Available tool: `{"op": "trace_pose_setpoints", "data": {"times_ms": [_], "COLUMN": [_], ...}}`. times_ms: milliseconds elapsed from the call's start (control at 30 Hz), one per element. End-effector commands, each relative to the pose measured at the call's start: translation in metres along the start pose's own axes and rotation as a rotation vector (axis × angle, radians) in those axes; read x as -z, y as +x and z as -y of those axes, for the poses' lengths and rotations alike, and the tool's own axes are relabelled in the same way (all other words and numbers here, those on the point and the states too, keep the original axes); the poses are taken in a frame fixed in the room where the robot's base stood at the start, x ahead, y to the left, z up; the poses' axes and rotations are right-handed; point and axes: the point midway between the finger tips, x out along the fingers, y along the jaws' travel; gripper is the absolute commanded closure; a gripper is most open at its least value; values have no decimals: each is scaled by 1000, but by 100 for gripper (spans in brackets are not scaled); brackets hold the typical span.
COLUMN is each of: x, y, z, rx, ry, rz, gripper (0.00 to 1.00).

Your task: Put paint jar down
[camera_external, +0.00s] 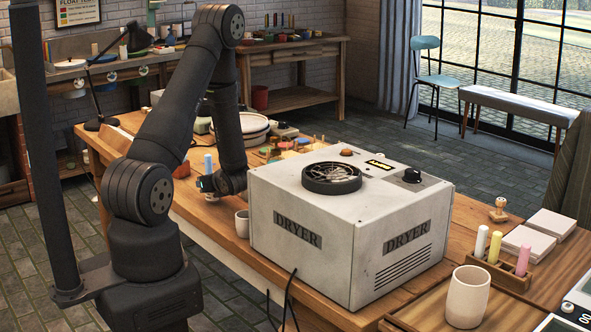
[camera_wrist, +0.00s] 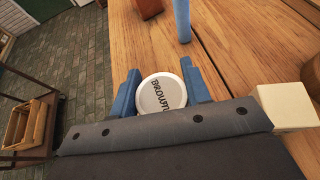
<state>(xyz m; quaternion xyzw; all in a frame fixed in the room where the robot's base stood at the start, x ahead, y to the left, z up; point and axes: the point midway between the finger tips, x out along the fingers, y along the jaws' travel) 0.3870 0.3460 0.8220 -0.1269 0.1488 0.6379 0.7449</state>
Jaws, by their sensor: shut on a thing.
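The paint jar (camera_wrist: 162,96) shows in the wrist view as a round white lid with dark lettering that reads roughly "BROWN". It sits between the two blue fingers of my gripper (camera_wrist: 159,78), which are shut on its sides. The jar's body is hidden below the lid, so I cannot tell whether it touches the wood. In the external view my gripper (camera_external: 207,184) is low over the left edge of the wooden table (camera_external: 470,212), left of the dryer. The jar is not clear there.
The large white dryer (camera_external: 300,228) stands close to the right of my gripper, with a small pale cup (camera_external: 242,223) at its left corner. A light blue stick (camera_wrist: 182,20) and a red-brown block (camera_wrist: 150,8) stand just beyond the jar. A pale block (camera_wrist: 286,107) is at right.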

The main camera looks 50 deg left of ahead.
Motion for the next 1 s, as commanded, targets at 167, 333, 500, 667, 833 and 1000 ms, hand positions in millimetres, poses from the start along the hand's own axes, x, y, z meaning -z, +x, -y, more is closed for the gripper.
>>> {"op": "trace_pose_setpoints", "data": {"times_ms": [167,333,500,667,833,1000], "x": [7,7,10,10,10,6], "y": [3,3,4,4,4,3], "z": [0,0,0,0,0,0], "rx": [1,1,1,1,1,1], "ry": [1,0,0,0,0,-1], "rz": [1,2,1,1,1,1], "gripper": [81,81,81,35,35,35]}}
